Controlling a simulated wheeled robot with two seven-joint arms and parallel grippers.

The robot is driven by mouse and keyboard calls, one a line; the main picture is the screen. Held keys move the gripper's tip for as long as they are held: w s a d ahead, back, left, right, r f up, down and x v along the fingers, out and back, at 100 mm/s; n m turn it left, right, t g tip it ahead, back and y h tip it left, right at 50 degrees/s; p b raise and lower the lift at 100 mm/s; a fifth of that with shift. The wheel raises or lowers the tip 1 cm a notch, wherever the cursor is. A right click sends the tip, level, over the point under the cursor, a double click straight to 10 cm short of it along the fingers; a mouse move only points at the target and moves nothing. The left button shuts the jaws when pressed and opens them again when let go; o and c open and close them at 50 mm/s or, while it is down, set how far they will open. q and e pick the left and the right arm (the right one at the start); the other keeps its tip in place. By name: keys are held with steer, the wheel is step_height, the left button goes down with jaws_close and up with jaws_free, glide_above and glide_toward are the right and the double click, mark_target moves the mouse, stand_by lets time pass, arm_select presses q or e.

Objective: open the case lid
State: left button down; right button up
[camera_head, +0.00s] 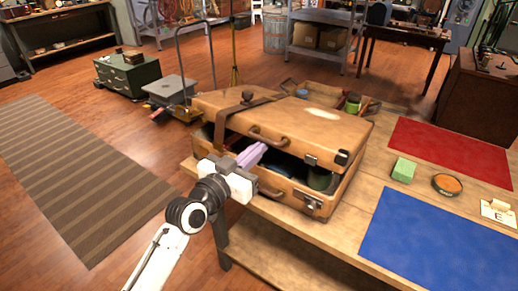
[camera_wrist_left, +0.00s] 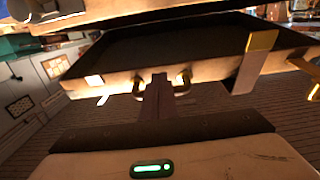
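A tan case (camera_head: 330,205) stands on the wooden table with its lid (camera_head: 290,120) raised partway and a dark gap showing along the front. Clothes, including a lilac piece (camera_head: 251,156), show in the gap. A dark strap (camera_head: 236,108) crosses the lid. My left gripper (camera_head: 244,168) is at the case's front left, by the opening. In the left wrist view its dark fingers (camera_wrist_left: 158,82) look together, with no gap visible, in front of a brass-ended handle (camera_wrist_left: 183,83). I cannot tell whether they touch it. My right gripper is not in view.
To the right on the table lie a blue mat (camera_head: 430,240), a red mat (camera_head: 450,152), a green block (camera_head: 403,170), a round orange tin (camera_head: 447,184) and an E card (camera_head: 497,213). An open tray (camera_head: 371,105) stands behind the case.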

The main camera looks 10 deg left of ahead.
mark_target(262, 137)
arm_select(q)
steer(key=shift+r, duration=0.25)
steer(key=shift+w+d+r, duration=0.1)
steer(key=shift+w+r, duration=0.05)
steer(key=shift+r, duration=0.45)
steer(key=shift+w+r, duration=0.15)
steer(key=shift+r, duration=0.4)
steer(key=shift+w+d+r, duration=0.1)
steer(key=shift+w+r, duration=0.1)
steer(key=shift+r, duration=0.45)
steer(key=shift+w+r, duration=0.15)
steer(key=shift+r, duration=0.45)
steer(key=shift+w+d+r, duration=0.1)
steer(key=shift+w+r, duration=0.15)
steer(key=shift+r, duration=0.35)
steer(key=shift+w+d+r, duration=0.1)
steer(key=shift+w+r, duration=0.15)
steer(key=shift+r, duration=0.4)
